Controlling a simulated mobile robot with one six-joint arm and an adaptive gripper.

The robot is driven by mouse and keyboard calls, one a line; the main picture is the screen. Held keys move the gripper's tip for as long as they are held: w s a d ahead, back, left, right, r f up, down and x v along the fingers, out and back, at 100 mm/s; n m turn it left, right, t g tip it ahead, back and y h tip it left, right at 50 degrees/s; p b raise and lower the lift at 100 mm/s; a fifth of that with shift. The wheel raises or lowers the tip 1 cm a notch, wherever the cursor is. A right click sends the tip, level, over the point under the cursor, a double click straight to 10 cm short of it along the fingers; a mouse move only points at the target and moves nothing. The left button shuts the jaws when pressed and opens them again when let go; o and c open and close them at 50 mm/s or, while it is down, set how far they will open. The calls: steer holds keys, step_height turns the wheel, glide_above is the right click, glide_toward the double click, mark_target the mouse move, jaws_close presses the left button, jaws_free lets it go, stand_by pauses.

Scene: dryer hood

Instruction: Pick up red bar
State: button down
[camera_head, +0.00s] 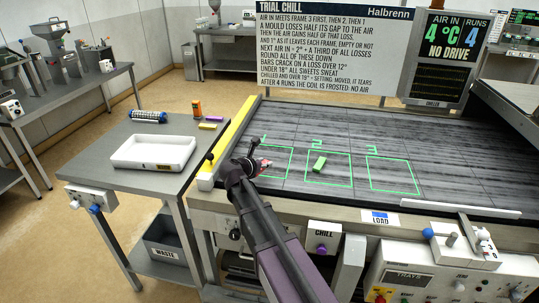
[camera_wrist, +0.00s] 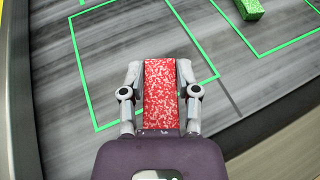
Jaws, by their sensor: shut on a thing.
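The red bar (camera_wrist: 161,92), speckled with white, lies lengthwise between the two fingers of my gripper (camera_wrist: 160,72) in the wrist view. The fingers are shut on its sides. The far part of the bar sticks out slightly beyond the fingertips, over green-outlined frame 1 on the dark belt. In the head view my gripper (camera_head: 254,162) is at frame 1, and only a small part of the red bar (camera_head: 265,163) shows beside it. I cannot tell whether the bar touches the belt.
A green bar (camera_head: 319,164) lies in frame 2; frame 3 (camera_head: 392,174) looks empty. A white tray (camera_head: 153,163) stands on the left table, with a purple bar (camera_head: 215,119), a yellow bar (camera_head: 208,126) and an orange container (camera_head: 196,108) behind it. A yellow edge strip (camera_head: 235,132) borders the belt.

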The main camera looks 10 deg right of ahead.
steer(key=s+a, duration=0.1)
steer(key=s, duration=0.1)
steer(key=s+a, duration=0.1)
steer(key=s, duration=0.1)
steer(key=s+a, duration=0.2)
steer(key=shift+s+r+p, duration=0.3)
steer(key=shift+s+r, duration=0.05)
